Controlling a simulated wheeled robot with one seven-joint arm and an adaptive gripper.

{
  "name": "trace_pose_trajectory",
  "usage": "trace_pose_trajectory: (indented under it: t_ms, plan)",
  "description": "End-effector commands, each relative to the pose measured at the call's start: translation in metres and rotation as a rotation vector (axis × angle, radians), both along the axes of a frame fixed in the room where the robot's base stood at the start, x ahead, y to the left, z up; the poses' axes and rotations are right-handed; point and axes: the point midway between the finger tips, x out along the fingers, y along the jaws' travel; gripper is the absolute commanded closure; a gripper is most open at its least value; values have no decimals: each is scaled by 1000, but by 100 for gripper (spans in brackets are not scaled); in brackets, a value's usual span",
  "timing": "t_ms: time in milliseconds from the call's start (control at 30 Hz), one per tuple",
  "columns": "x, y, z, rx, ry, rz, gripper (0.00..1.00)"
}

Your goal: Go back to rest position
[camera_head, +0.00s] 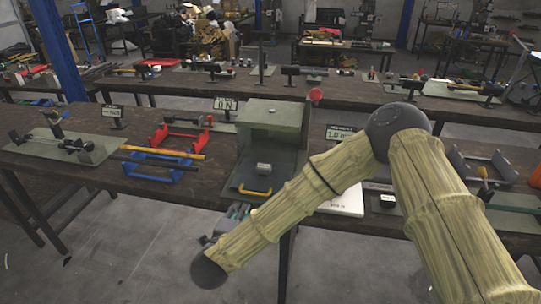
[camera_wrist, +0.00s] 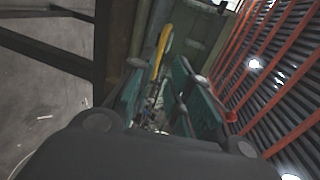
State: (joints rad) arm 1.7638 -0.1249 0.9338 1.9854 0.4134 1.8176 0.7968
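My gripper (camera_wrist: 157,82) shows in the wrist view as teal fingers with a gap between them. It looks open, and I see nothing held. In the head view, only a small teal part of my gripper (camera_head: 237,211) shows beyond my forearm, close to the bench's front edge. The rivet press (camera_head: 273,115), a grey-green housing, stands just beyond it. Its yellow handle (camera_head: 256,190) lies at the front of its base and also shows in the wrist view (camera_wrist: 161,52) past the fingers. A small grey block (camera_head: 263,168) sits inside the press.
The wooden bench (camera_head: 100,172) runs across in front of me. Red (camera_head: 181,137) and blue (camera_head: 160,172) racks and a fixture plate (camera_head: 60,150) are left of the press. A white sheet (camera_head: 345,203) lies right of it, partly behind my arm. Open floor is at lower left.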

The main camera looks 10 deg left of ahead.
Motion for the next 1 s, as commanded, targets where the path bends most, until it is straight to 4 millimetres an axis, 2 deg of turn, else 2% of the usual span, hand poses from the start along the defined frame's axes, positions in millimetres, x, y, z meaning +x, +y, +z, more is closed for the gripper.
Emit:
trace_pose_trajectory:
  t_ms: [67,167,267,367,500,700,800,1000]
  plan:
    - [0,-2,-3,-10,4,7,81]
    - [-4,-11,-22,-62,32,50,81]
    - [-12,-31,-58,-167,87,137,81]
    - [-26,-61,-103,-302,166,250,81]
    - [-55,-109,-161,-481,286,410,81]
    - [-110,-188,-227,-696,469,626,81]
    - [-141,-231,-251,-784,564,731,81]
    - [-213,-316,-282,-920,759,942,81]
